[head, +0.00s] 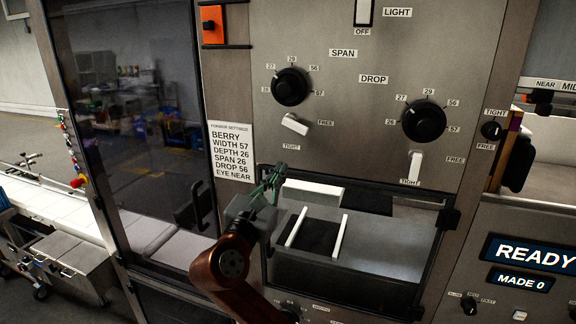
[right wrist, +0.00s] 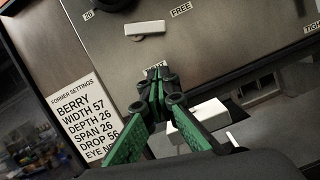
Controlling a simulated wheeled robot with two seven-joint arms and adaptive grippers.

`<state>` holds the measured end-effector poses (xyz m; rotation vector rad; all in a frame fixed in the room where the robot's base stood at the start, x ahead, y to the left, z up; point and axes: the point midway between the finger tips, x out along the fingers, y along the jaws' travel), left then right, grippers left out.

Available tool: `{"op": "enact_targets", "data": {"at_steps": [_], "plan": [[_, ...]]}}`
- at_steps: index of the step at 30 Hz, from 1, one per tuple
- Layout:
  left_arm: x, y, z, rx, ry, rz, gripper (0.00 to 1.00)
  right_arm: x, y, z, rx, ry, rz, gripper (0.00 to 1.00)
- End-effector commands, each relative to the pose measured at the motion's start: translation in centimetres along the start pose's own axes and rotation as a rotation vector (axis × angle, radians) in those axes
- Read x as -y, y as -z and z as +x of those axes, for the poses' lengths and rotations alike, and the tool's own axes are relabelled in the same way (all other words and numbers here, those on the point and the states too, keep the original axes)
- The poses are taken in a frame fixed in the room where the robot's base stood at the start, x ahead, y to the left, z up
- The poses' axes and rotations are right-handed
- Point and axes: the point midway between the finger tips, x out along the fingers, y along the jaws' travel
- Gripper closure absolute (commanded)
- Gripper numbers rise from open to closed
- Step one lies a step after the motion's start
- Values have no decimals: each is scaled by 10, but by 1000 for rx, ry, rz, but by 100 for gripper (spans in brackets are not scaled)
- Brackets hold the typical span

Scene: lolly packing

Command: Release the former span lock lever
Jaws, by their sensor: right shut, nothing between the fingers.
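The white span lock lever (head: 295,124) is on the grey panel below the span dial (head: 290,87). It lies slanted, its right end lower, between the TIGHT and FREE labels; it also shows in the right wrist view (right wrist: 145,28). My right gripper (head: 276,174), with green fingers, is below the lever and apart from it. Its fingers (right wrist: 157,76) are shut and empty, their tips near the TIGHT label, partly covering it in the right wrist view. My left gripper is not in view.
The drop lock lever (head: 416,166) points down at TIGHT, below the drop dial (head: 424,122). A settings card (head: 232,152) is left of my gripper. A framed opening with white bars (head: 340,236) lies below the levers. A dark glass door (head: 130,120) stands at left.

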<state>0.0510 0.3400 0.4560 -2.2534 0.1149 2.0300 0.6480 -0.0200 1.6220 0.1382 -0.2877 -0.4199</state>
Motion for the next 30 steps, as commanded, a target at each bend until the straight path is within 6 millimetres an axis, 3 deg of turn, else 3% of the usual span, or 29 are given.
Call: {"op": "enact_targets", "data": {"at_steps": [7, 17, 20, 23, 26, 30], "plan": [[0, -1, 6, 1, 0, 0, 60, 0, 0, -21, 1, 0, 0, 100], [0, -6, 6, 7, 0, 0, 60, 0, -1, -22, 1, 0, 0, 100], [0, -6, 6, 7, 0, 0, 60, 5, 10, -18, -19, 4, 17, 100], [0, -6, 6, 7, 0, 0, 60, 21, 43, -7, -82, 14, 84, 100], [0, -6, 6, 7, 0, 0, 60, 50, 98, 7, -185, 41, 203, 100], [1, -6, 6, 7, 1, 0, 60, 104, 186, 16, -344, 118, 415, 100]]}}
